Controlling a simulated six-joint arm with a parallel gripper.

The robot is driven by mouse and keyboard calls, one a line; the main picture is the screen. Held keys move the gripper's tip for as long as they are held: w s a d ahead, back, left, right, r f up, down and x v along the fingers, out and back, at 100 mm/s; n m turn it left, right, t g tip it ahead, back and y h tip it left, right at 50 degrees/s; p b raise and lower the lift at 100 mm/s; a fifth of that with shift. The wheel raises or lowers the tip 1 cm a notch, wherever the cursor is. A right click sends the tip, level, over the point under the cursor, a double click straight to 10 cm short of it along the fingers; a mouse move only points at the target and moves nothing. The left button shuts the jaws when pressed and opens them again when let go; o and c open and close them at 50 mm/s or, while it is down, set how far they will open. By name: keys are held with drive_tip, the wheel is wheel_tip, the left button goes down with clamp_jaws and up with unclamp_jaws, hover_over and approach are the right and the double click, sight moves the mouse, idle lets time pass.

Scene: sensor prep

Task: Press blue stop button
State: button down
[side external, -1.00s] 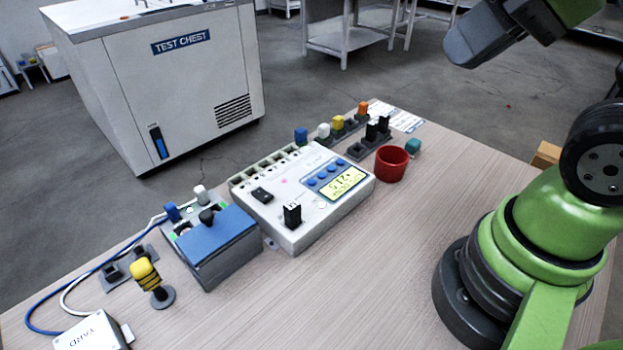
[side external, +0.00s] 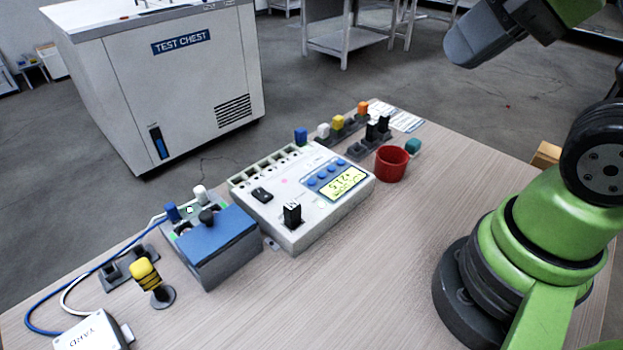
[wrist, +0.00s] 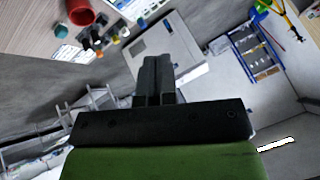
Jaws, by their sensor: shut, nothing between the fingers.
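A white control box (side external: 300,240) stands on the table in the side external view. Several round blue buttons (side external: 323,175) sit in a row beside its lit yellow-green display (side external: 343,184). I cannot read any label that tells which blue button is stop. My gripper (wrist: 158,62) shows in the wrist view with its two dark fingers together and nothing between them. It is high above the floor side of the table, well away from the box. The fingertips do not show in the side external view, and the blue buttons cannot be made out in the wrist view.
A blue-topped box (side external: 215,240) and a yellow-black knob (side external: 146,275) stand left of the control box. The near right tabletop (side external: 370,270) is clear.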

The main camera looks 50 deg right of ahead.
idle(0.4)
drive_tip(key=m+y, duration=0.3)
drive_tip(key=m, duration=3.1)
hover_over(313, 179)
wheel_tip(313, 179, down, 16)
drive_tip(key=shift+r, duration=0.1)
drive_tip(key=shift+f, duration=4.4)
